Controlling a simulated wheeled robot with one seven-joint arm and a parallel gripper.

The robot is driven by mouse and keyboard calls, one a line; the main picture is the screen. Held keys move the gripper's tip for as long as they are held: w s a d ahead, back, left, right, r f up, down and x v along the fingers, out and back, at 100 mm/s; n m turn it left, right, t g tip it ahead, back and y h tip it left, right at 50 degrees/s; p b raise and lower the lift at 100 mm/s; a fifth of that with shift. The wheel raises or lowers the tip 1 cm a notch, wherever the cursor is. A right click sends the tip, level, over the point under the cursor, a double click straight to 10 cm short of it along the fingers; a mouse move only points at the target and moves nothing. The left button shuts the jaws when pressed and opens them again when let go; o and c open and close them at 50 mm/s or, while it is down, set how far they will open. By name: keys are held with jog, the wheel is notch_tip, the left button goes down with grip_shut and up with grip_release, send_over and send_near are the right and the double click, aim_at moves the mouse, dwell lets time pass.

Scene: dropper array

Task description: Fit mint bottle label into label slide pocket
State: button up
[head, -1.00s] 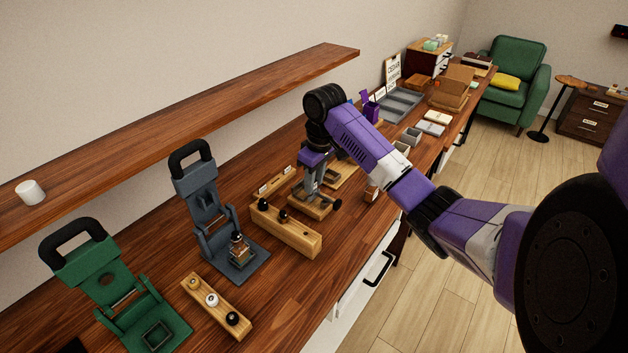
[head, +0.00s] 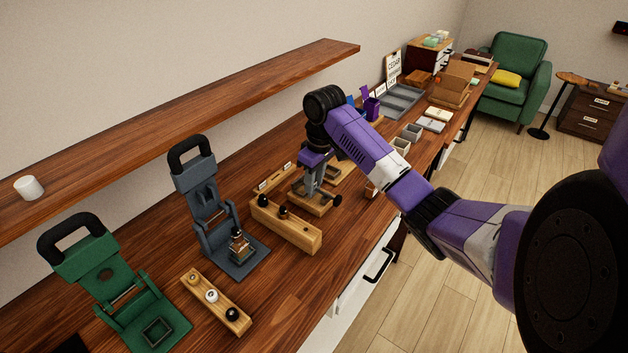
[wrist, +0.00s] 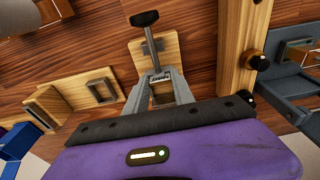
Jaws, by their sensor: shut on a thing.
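My gripper (head: 312,190) points down over a small wooden block with a black knob (head: 336,200), which looks like the label slide. In the wrist view my gripper (wrist: 160,82) is shut on a small pale label (wrist: 161,76) with dark lettering too small to read. The label sits at the near end of the slide block (wrist: 155,52), whose black T-shaped knob (wrist: 145,19) points away from me. The fingers and label hide the pocket, so I cannot tell whether the label is in it or just above it.
A wooden stand with dark-topped droppers (head: 285,226) is close in front of the gripper. A grey press (head: 212,210) holding a bottle (head: 239,243) and a green press (head: 110,285) stand nearer. A label rack (head: 273,178) is to the left. A long shelf (head: 190,110) overhangs the bench.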

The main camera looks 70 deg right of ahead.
jog(key=o, duration=1)
jog(key=r, duration=0.5)
jog(key=s+r, duration=0.1)
jog(key=r, duration=0.1)
jog(key=shift+a+r, duration=0.1)
jog(key=shift+r, duration=0.25)
jog(key=shift+s, duration=0.15)
